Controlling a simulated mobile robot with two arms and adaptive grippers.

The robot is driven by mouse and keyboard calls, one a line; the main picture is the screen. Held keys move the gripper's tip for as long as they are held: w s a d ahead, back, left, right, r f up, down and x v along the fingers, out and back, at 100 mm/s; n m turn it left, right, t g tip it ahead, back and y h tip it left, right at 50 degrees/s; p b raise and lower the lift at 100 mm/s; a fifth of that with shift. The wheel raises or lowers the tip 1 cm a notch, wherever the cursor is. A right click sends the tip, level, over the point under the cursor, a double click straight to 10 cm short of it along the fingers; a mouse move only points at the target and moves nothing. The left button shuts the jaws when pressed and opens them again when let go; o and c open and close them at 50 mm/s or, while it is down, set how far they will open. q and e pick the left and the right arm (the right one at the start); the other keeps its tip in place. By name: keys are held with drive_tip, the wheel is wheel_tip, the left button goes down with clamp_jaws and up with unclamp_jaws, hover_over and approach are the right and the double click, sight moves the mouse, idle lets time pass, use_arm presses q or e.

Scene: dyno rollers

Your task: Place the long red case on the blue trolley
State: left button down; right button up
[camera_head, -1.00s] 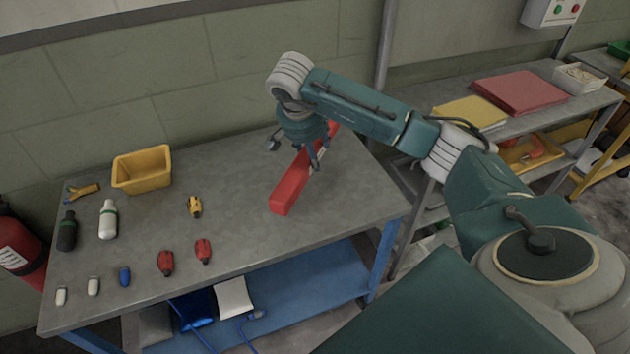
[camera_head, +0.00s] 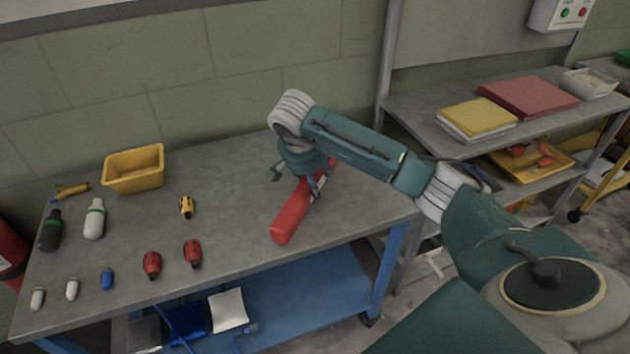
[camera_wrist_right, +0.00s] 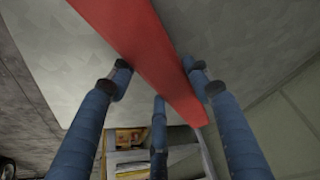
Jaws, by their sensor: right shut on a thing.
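The long red case (camera_head: 292,219) is over the right part of a grey-topped table (camera_head: 235,235), its near end pointing toward the front edge. My right gripper (camera_head: 317,186) is shut on it around its middle. In the right wrist view, the case (camera_wrist_right: 140,45) runs between the fingers of my right gripper (camera_wrist_right: 160,85). I cannot tell how far it is above the tabletop. The table has blue legs, a blue lower shelf (camera_head: 320,290) and a caster; I cannot tell whether it is the blue trolley. No other blue trolley shows. My left gripper is out of view.
A yellow bin (camera_head: 133,170), bottles (camera_head: 94,219), red tools (camera_head: 193,254) and small items occupy the table's left part. A shelf unit (camera_head: 415,105) with folders (camera_head: 528,97) stands at right, beside a yellow-framed cart (camera_head: 600,175). A fire extinguisher (camera_head: 12,255) stands at far left.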

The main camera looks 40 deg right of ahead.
drive_tip(key=o, duration=1.6)
drive_tip(key=shift+f, duration=0.1)
drive_tip(key=shift+c, duration=0.2)
drive_tip(key=p+v, duration=0.9)
drive_tip(key=v, duration=0.3)
